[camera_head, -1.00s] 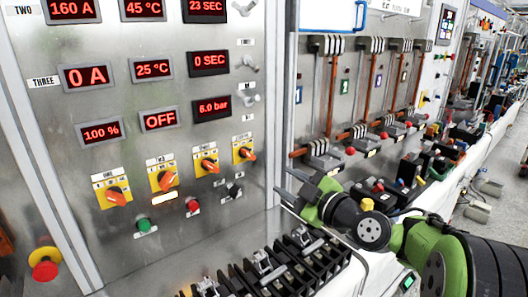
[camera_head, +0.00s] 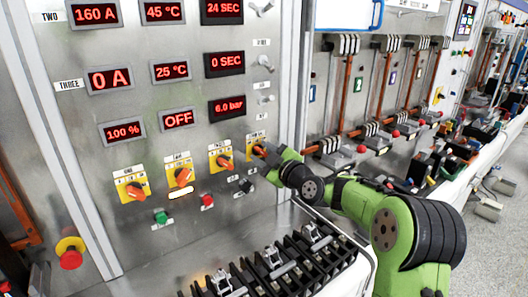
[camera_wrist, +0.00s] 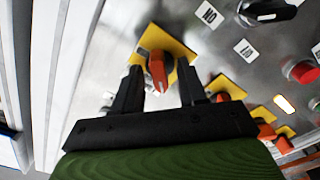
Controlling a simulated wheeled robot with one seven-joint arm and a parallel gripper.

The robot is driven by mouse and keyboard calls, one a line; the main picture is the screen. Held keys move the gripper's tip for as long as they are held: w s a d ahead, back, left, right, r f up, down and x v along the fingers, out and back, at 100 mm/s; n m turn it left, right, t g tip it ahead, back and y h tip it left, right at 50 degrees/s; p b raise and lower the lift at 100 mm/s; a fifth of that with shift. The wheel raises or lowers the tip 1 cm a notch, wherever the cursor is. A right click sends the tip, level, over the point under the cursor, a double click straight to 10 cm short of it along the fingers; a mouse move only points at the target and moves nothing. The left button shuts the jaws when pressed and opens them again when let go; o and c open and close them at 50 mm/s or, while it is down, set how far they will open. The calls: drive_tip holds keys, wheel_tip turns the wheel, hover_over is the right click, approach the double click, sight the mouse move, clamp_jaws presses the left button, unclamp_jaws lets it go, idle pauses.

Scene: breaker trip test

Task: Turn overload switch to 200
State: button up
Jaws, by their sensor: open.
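The panel carries a row of yellow plates with orange rotary knobs. The rightmost orange knob (camera_head: 259,150) is partly hidden by my gripper (camera_head: 262,158) in the head view. In the wrist view, that orange knob (camera_wrist: 158,72) on its yellow plate (camera_wrist: 170,45) lies just ahead of my gripper (camera_wrist: 165,88). The two dark fingers are apart, one on each side of the knob's lower end, and I cannot tell if they touch it. The other knobs are the left one (camera_head: 133,190), second (camera_head: 181,177) and third (camera_head: 223,161). Their scale markings are too small to read.
Red displays, including 160 A (camera_head: 95,14), 0 A (camera_head: 110,79) and OFF (camera_head: 178,119), sit above the knobs. A green button (camera_head: 161,217), red button (camera_head: 207,200) and red emergency stop (camera_head: 71,258) are nearby. Black terminal racks (camera_head: 275,262) stand below, in front.

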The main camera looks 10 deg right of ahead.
drive_tip(key=shift+s, duration=0.15)
clamp_jaws()
idle(0.4)
drive_tip(key=m+b, duration=0.2)
drive_tip(key=m, duration=0.1)
drive_tip(key=shift+r+m, duration=0.1)
drive_tip(key=shift+m, duration=0.2)
drive_tip(key=m+b, duration=0.1)
drive_tip(key=m, duration=0.3)
drive_tip(key=shift+d+r+m, duration=0.1)
drive_tip(key=shift+m, duration=0.2)
drive_tip(key=m+p, duration=0.1)
drive_tip(key=m, duration=0.8)
drive_tip(key=shift+d+r, duration=0.1)
drive_tip(key=shift+d, duration=0.05)
drive_tip(key=shift+m, duration=0.3)
